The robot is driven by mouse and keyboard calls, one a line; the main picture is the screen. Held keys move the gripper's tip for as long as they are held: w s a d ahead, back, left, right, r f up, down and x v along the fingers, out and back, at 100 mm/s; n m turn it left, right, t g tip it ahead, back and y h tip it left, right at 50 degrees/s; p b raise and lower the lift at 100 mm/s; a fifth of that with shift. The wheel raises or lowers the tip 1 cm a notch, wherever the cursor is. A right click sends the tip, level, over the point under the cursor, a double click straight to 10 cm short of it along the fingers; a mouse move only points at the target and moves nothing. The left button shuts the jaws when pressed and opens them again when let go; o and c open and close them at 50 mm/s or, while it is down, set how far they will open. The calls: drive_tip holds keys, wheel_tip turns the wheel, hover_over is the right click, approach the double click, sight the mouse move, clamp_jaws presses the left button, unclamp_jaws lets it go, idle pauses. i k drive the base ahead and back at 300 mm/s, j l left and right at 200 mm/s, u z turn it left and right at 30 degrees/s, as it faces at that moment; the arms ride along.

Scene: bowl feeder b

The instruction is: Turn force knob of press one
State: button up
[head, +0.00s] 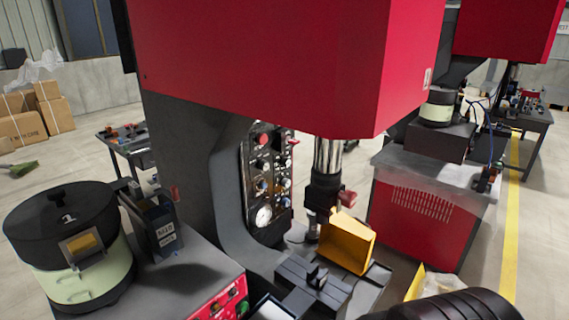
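The near press has a big red head (270,60) and a dark grey column (195,140). The bowl feeder (68,230) beside it is marked 1. A black control panel (252,178) on the column, under the red head, carries several small knobs and buttons, a red round button (263,139) near its top and a round white gauge (263,216) near its bottom. The panel is seen at a slant, so I cannot tell which control is the force knob. My gripper is not in view.
The press ram (327,157) stands right of the panel, above a yellow guard (347,243) and a black fixture (315,285). A black ribbed shape (455,306) fills the bottom right. A second red machine (415,222) stands at right. Open floor lies behind at left.

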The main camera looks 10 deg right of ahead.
sight(286, 162)
drive_tip(key=i+l, duration=0.1)
drive_tip(key=l, duration=0.35)
drive_tip(key=i+l+z, duration=0.15)
drive_tip(key=l, duration=0.25)
drive_tip(key=i+l, duration=0.15)
drive_tip(key=l, duration=0.25)
drive_tip(key=i+l+z, duration=0.15)
drive_tip(key=l, duration=0.3)
